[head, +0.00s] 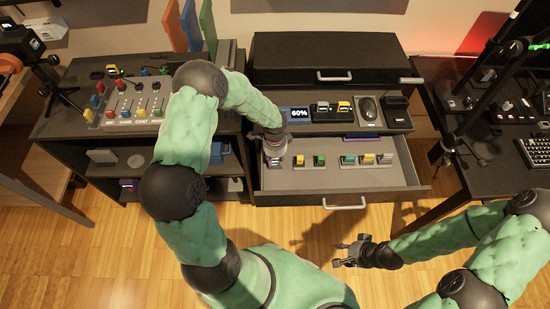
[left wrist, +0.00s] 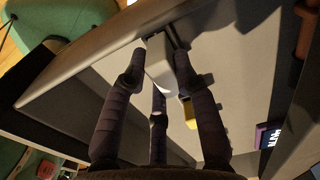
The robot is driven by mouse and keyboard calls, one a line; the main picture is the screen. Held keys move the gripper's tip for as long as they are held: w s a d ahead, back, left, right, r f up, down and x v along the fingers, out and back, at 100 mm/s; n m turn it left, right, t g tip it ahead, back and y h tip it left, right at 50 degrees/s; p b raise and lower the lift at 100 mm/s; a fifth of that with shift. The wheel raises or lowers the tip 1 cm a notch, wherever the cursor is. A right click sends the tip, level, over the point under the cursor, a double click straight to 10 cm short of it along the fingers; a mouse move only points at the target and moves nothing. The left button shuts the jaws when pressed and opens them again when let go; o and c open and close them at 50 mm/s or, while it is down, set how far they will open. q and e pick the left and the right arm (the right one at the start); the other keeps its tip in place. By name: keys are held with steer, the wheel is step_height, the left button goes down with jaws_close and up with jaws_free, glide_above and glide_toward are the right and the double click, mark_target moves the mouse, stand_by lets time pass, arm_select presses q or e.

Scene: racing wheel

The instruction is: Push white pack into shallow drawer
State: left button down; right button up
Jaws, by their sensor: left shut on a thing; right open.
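The shallow drawer (head: 331,179) is pulled out below the middle shelf. It holds a row of small blocks, among them a yellow one (head: 299,160) and a green one (head: 319,160). My left gripper (head: 274,160) reaches down into the drawer's left end. In the left wrist view its fingers (left wrist: 161,62) are closed around a thin white piece (left wrist: 158,82), likely the white pack, close to the grey drawer floor. My right gripper (head: 352,253) is open and empty over the wood floor, in front of the drawer.
The drawer's front handle (head: 345,203) faces me. Above is a shelf with a 60% display (head: 299,114), small blocks and a mouse (head: 368,107). A control panel (head: 130,101) stands left, a dark desk (head: 505,150) right. The drawer floor's front strip is bare.

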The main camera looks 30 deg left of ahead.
arm_select(q)
steer(key=shift+f+b, duration=0.45)
steer(key=shift+f, duration=0.2)
steer(key=c, duration=0.9)
jaws_free()
steer(key=shift+r, duration=0.1)
step_height(320, 180, up, 12)
steer(key=shift+f, duration=0.1)
